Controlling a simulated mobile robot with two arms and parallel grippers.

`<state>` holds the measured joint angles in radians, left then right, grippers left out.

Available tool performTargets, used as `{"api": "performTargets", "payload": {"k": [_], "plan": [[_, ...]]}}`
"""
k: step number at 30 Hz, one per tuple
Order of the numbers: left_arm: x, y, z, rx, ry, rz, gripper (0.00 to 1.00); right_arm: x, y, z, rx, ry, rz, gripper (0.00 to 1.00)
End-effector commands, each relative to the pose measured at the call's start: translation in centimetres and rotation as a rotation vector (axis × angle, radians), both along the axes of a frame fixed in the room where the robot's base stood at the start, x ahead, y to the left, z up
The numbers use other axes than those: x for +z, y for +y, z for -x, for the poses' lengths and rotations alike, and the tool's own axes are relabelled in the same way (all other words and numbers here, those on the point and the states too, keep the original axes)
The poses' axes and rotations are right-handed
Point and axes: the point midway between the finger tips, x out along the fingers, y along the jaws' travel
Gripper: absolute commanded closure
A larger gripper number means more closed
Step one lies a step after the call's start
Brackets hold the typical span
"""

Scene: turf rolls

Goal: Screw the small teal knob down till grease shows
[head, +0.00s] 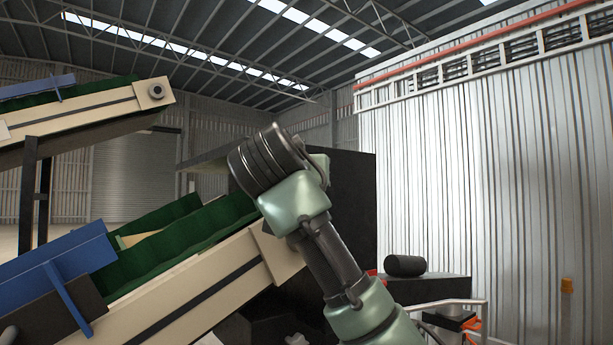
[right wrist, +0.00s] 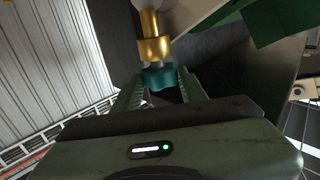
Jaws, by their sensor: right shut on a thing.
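The small teal knob (right wrist: 158,77) shows in the right wrist view, below a brass fitting (right wrist: 153,47) with a stepped collar. My right gripper (right wrist: 160,86) is shut on the knob, with a ribbed green finger on each side. The knob's lower part is hidden by the gripper body. I cannot make out any grease at this size. In the head view my right arm reaches up through the middle, and its fingers and the knob are hidden. My left gripper is not in view.
A cream-sided conveyor (head: 205,292) with a green belt slopes up close to my right arm. A second conveyor (head: 90,118) is at the upper left. A dark roll (head: 405,265) lies on a black box at the right. A corrugated wall (head: 480,190) stands behind.

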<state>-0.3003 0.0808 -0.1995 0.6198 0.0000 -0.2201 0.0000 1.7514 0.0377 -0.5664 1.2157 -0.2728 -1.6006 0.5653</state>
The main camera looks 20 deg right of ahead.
Motion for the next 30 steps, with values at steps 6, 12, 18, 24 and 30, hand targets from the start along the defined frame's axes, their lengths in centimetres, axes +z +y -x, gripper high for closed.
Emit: {"api": "performTargets", "payload": {"k": [6, 12, 18, 24, 30], "plan": [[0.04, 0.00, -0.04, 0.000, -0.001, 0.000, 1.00, 0.33, -0.11, 0.05, -0.002, -0.008, 0.003, 0.99], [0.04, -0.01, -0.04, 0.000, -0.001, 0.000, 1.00, 0.34, -0.11, 0.05, -0.002, -0.008, 0.003, 0.39], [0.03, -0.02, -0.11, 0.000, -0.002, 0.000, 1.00, 0.16, -0.06, -0.01, -0.001, -0.004, 0.002, 0.36], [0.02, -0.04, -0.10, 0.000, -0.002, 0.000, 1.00, 0.01, -0.02, -0.06, -0.001, 0.000, 0.001, 0.36], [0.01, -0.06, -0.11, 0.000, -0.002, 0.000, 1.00, -0.13, 0.00, -0.13, 0.000, 0.003, 0.002, 0.36]]}}
